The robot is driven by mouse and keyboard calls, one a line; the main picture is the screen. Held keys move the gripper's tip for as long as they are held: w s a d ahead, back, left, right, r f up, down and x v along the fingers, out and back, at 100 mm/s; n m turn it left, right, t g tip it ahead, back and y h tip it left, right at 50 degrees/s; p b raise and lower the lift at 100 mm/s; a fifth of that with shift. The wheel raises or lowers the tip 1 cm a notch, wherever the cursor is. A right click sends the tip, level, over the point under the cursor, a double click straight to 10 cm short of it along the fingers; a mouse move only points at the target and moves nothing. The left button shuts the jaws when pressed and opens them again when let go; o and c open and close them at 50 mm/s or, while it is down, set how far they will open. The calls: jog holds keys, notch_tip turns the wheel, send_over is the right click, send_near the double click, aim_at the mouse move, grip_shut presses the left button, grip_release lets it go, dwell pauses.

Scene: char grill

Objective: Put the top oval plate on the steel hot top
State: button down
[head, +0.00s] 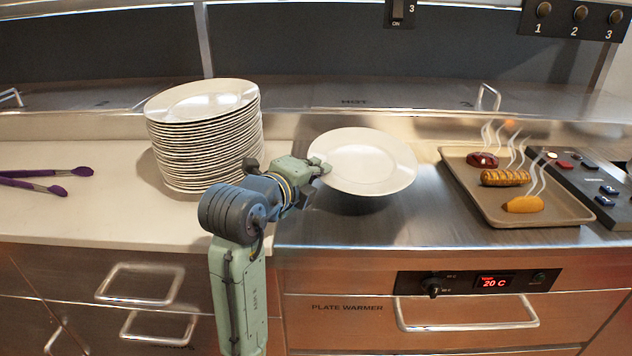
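A white oval plate (366,163) is over the left part of the steel hot top (432,222), tilted slightly, with a dark shadow under its front edge. My gripper (318,168) is at the plate's left rim, with its fingers closed on that rim. I cannot tell for sure whether the plate touches the steel or is just above it. A tall stack of oval plates (205,140) stands on the white counter to the left, behind my arm.
A tray (478,212) with several steaming food items sits on the right of the steel top. A dark panel with buttons (585,185) is beside it. Purple-handled tongs (45,180) lie on the white counter (100,215) at far left. Steel is clear between plate and tray.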

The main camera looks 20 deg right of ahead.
aim_at(316, 198)
jog(key=shift+d+f+p, duration=0.1)
jog(key=shift+f+p, duration=0.2)
jog(key=shift+f, duration=1.35)
jog(key=shift+f, duration=0.1)
jog(key=shift+f+b, duration=0.15)
jog(key=shift+b, duration=0.15)
jog(key=c, duration=2.1)
grip_release()
jog(key=shift+r+p, duration=0.2)
jog(key=shift+p, duration=0.1)
jog(key=b+v, duration=0.2)
jog(key=v, duration=1)
jog(key=shift+f, duration=0.15)
